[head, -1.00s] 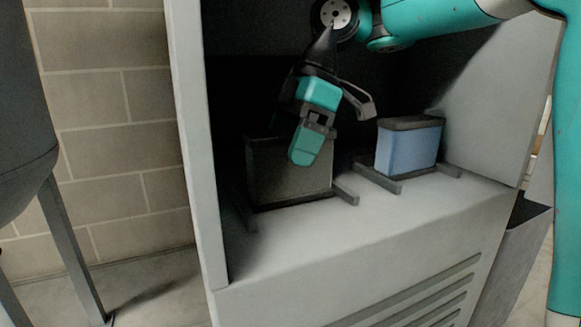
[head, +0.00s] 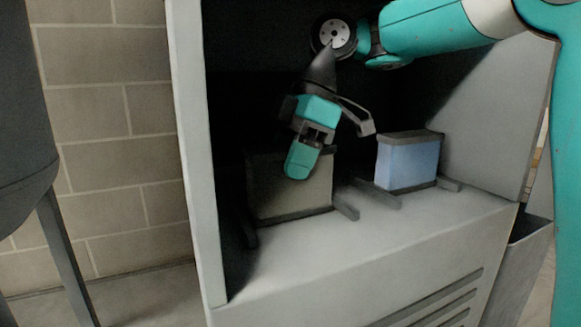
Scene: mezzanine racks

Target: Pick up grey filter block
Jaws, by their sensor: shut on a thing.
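The grey filter block (head: 275,188) is a dark grey box with darker top and bottom edges. It stands upright at the left inside the open cabinet, by a dark rail. My gripper (head: 318,165) reaches down over its top right part from above. One teal-tipped finger lies across the block's front face, and the gripper is shut on the block. The other finger and the far side of the block are hidden or in shadow. I cannot tell whether the block is clear of the shelf.
A blue filter block (head: 407,163) with a dark top stands to the right between dark rails (head: 378,192). The cabinet's left wall (head: 200,150) is close to the grey block. The pale shelf front (head: 360,245) is bare. A grey bin (head: 525,265) stands at the lower right.

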